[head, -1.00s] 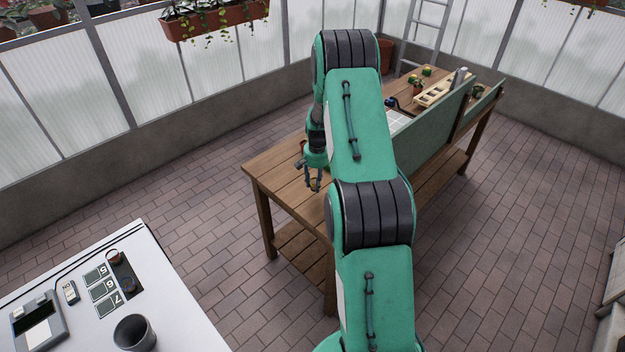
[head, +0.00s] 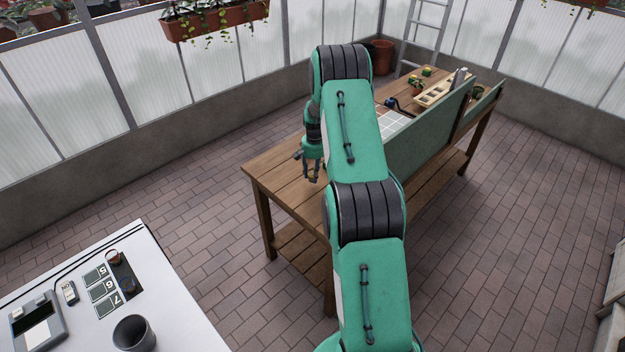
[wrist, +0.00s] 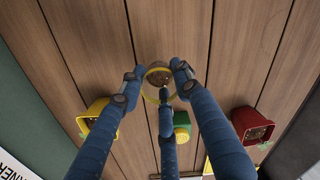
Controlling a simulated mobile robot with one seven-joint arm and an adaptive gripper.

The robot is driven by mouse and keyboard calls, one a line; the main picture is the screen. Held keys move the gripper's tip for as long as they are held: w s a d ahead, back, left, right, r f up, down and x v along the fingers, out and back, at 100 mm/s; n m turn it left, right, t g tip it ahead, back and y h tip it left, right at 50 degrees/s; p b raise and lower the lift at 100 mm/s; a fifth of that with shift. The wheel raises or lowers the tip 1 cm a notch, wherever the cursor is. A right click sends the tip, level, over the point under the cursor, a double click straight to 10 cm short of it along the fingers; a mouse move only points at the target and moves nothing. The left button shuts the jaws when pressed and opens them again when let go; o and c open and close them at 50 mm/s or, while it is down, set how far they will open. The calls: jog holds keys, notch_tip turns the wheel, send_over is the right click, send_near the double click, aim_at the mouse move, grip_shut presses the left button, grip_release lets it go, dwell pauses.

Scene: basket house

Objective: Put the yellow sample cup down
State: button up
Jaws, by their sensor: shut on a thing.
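My gripper (wrist: 157,83) has blue fingers closed around a small yellow-rimmed sample cup (wrist: 158,75) with brown contents, seen from above in the wrist view. The planks of the wooden bench (wrist: 175,25) lie beneath it. I cannot tell whether the cup touches the wood. In the head view my gripper (head: 312,178) hangs over the near left end of the bench (head: 270,167), and the cup is too small there to make out clearly.
A green panel (head: 425,133) runs along the bench. A white table (head: 175,318) stands at lower left.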

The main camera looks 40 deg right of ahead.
aim_at(312, 178)
jog(key=shift+w+d+f, duration=0.1)
jog(key=shift+w+d, duration=0.1)
jog(key=shift+w, duration=0.05)
jog(key=shift+f, duration=1.7)
jog(key=shift+f, duration=0.15)
jog(key=o, duration=1.1)
notch_tip(312, 178, up, 12)
jog(key=shift+s, duration=0.2)
jog(key=shift+r, duration=0.2)
